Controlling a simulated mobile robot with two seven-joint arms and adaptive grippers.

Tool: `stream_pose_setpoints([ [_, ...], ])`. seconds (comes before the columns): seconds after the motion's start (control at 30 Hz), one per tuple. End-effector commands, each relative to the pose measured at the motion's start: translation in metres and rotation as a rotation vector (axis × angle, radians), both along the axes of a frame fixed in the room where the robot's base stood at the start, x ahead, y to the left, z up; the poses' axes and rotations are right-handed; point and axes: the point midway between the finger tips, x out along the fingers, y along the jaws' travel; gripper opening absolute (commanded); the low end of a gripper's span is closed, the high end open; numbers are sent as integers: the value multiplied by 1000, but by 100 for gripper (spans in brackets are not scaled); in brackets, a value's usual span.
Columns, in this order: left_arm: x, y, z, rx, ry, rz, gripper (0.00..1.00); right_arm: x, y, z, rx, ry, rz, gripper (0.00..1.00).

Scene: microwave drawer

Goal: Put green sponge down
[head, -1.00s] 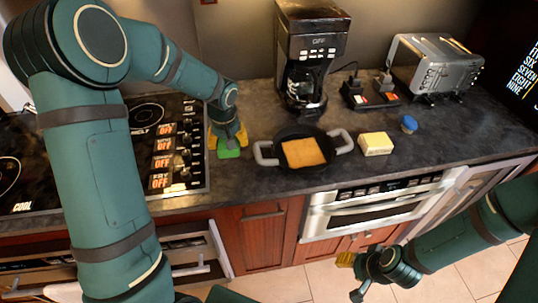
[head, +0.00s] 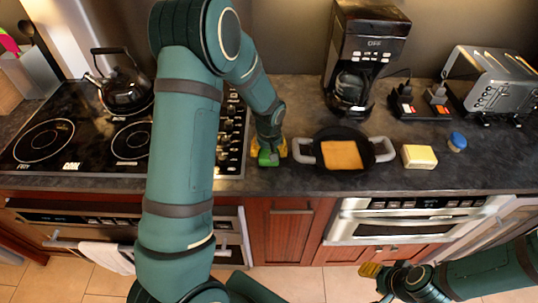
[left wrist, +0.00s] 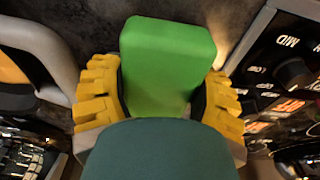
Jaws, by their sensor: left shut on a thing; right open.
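The green sponge (head: 268,158) is at the counter between the stove and the black pan. My left gripper (head: 270,150) is shut on it from above. In the left wrist view the sponge (left wrist: 168,65) sits between the yellow fingers of the left gripper (left wrist: 158,95), with its far end sticking out past them. The sponge appears at or very near the counter surface; I cannot tell whether it touches. My right gripper (head: 378,270) is open and empty, low in front of the cabinets.
The counter (head: 300,180) holds a black pan (head: 318,152) with a flat orange-brown piece in it, a yellow block (head: 419,156), a blue-capped item (head: 457,142), a coffee maker (head: 362,50) and a toaster (head: 492,85). The stove (head: 60,140) with a kettle (head: 122,85) is at left.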

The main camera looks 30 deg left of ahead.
Motion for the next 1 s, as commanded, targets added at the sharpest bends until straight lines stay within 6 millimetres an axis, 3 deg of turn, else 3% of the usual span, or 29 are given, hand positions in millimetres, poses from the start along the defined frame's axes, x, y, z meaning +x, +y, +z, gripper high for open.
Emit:
stream_pose_setpoints([
  [0.13, 0, 0, -18, 0, 1, 0, 48, 0, 0, -1, 0, 0, 0, 47],
  [0.53, 0, 0, -23, 0, 0, 0, 48, 0, 0, -7, -1, 0, 0, 47],
  [0.57, 0, 0, -22, 0, 0, 0, 78, 0, 0, -6, -1, 0, 0, 47],
  [0.6, 0, 0, -21, 0, 0, 0, 84, 0, 0, -5, -1, 0, 0, 47],
  [1.0, 0, 0, -17, 0, 0, 0, 84, 0, 0, 0, 0, 0, 0, 47],
])
